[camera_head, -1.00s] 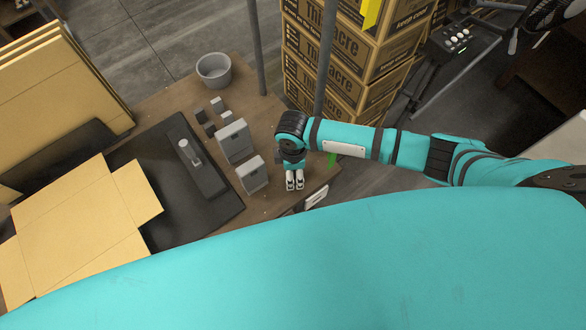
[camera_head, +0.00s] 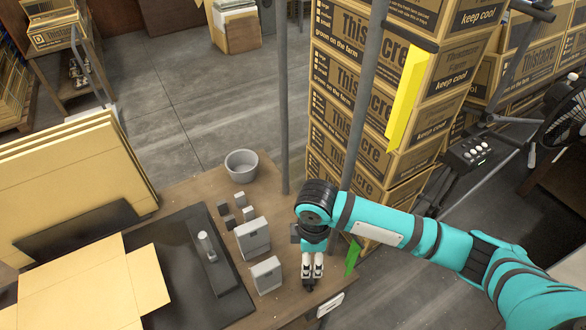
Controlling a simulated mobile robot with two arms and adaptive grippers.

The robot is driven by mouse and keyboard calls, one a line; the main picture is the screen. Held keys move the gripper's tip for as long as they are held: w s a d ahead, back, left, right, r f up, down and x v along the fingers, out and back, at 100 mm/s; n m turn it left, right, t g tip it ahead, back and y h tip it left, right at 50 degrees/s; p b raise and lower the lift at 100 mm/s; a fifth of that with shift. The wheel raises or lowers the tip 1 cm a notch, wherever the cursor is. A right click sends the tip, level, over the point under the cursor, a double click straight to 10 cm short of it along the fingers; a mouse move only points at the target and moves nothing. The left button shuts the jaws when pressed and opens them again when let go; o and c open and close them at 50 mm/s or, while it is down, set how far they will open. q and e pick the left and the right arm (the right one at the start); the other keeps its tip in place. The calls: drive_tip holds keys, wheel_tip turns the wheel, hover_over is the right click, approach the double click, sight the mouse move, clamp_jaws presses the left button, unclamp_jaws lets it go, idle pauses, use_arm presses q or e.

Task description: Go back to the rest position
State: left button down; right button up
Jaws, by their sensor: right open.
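My right gripper (camera_head: 312,272) is at the end of the teal arm that comes in from the right. It points down over the right part of the wooden table (camera_head: 195,189), with its white fingers apart and nothing seen between them. It is to the right of two grey box-shaped holders (camera_head: 253,238) (camera_head: 267,275). I cannot tell if the fingertips touch the table. My left gripper is not in view.
A grey bowl (camera_head: 241,166) and several small grey blocks (camera_head: 237,200) are on the table. A black mat (camera_head: 190,300) and an open cardboard box (camera_head: 75,275) are at left. Stacked cartons (camera_head: 335,105) and grey posts (camera_head: 282,100) stand behind. Open floor (camera_head: 190,95) lies beyond.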

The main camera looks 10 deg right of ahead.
drive_tip(key=s+a+r+m+t+y, duration=0.1)
drive_tip(key=s+a+m+t+y, duration=0.1)
drive_tip(key=s+a+m+y, duration=0.35)
drive_tip(key=s+d+m+t+h, duration=0.1)
drive_tip(key=s+d+m+h, duration=0.3)
drive_tip(key=d, duration=0.4)
drive_tip(key=s+d+m+t+h, duration=0.1)
drive_tip(key=s+d+m+h, duration=0.1)
drive_tip(key=s+d+m, duration=0.4)
wheel_tip(320, 180, down, 30)
drive_tip(key=s+d+n+g+b, duration=0.1)
drive_tip(key=s+n+g+b, duration=0.1)
drive_tip(key=s+d+f+g+b, duration=0.1)
drive_tip(key=s+d+f, duration=0.2)
drive_tip(key=s+f, duration=1.2)
drive_tip(key=shift+s+f+b, duration=0.25)
drive_tip(key=shift+f+b, duration=0.1)
drive_tip(key=shift+f, duration=0.1)
